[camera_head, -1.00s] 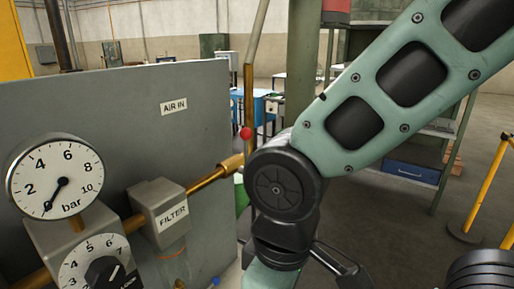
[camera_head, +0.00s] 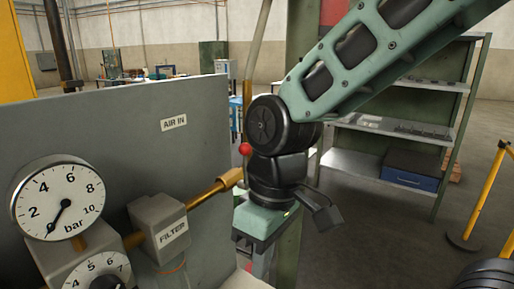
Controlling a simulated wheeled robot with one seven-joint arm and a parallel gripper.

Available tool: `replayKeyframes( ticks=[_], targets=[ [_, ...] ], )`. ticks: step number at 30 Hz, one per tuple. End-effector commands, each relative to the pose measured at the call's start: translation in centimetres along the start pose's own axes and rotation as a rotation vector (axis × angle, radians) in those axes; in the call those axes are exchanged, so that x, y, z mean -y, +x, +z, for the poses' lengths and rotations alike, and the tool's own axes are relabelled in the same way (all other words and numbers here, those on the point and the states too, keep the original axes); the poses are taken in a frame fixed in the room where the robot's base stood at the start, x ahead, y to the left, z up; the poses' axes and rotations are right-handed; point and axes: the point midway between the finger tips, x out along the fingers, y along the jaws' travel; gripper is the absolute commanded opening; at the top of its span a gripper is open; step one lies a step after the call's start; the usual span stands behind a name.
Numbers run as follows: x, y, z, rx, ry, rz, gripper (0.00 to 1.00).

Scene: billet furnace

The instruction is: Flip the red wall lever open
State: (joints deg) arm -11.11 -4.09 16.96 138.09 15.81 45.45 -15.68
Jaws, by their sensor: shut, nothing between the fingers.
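A red ball knob (camera_head: 245,149) shows just beyond the right edge of the grey panel, close left of my arm's black joint. It sits at the lower end of a thin brass-coloured rod that runs upward. I cannot tell whether this is the red wall lever, and no other red lever handle shows clearly. My arm comes down from the upper right and bends at the black joint right of the brass pipe end. My gripper's fingers cannot be made out. The lower end of my arm covers part of the area behind it.
The grey panel (camera_head: 105,118) fills the left, with a pressure gauge (camera_head: 60,203), a filter block (camera_head: 160,225) and a brass pipe (camera_head: 215,188). A shelf rack (camera_head: 400,132) with a blue box (camera_head: 412,179) stands at the right. A yellow barrier (camera_head: 481,200) stands at far right.

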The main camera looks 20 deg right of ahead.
Motion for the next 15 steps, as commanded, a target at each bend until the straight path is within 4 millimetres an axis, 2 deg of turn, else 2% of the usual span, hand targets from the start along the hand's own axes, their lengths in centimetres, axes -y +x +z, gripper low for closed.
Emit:
replayKeyframes(
  ticks=[1, 6, 12, 15],
  targets=[
    [-1.7, -2.4, -1.4, -0.023, 0.04, -0.037, 0.0],
    [-7.6, -8.7, -4.6, -0.129, 0.098, -0.156, 0.0],
    [-14.8, -15.9, -5.9, -0.303, 0.116, -0.238, 0.0],
    [-17.4, -18.5, -5.8, -0.374, 0.11, -0.252, 0.0]
  ],
)
